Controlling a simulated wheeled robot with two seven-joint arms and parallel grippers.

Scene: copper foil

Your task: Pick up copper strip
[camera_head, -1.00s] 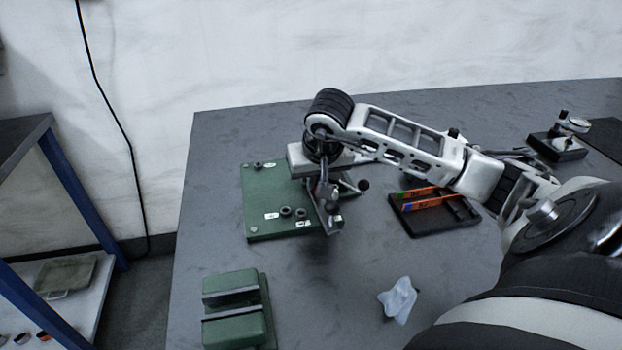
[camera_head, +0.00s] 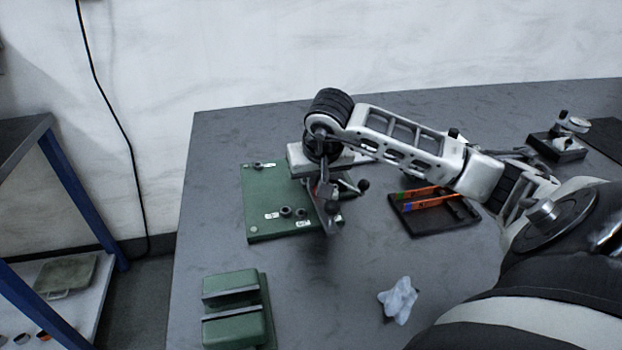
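I cannot make out a copper strip for certain in the head view. A dark tray (camera_head: 440,219) holds thin orange-red pieces (camera_head: 427,197) with green and blue ends, right of my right gripper. My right gripper (camera_head: 328,222) points down over the right part of a green board (camera_head: 258,207) and hides some of it. Its fingers are seen at an angle and partly overlap, so whether they are open or shut is unclear. My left gripper is not in view.
A green block fixture (camera_head: 236,310) with a slot stands at the front left of the grey table (camera_head: 215,150). A crumpled pale cloth (camera_head: 398,299) lies in front. A small dark device (camera_head: 557,147) stands at the back right. A blue-legged shelf (camera_head: 72,195) is at the left.

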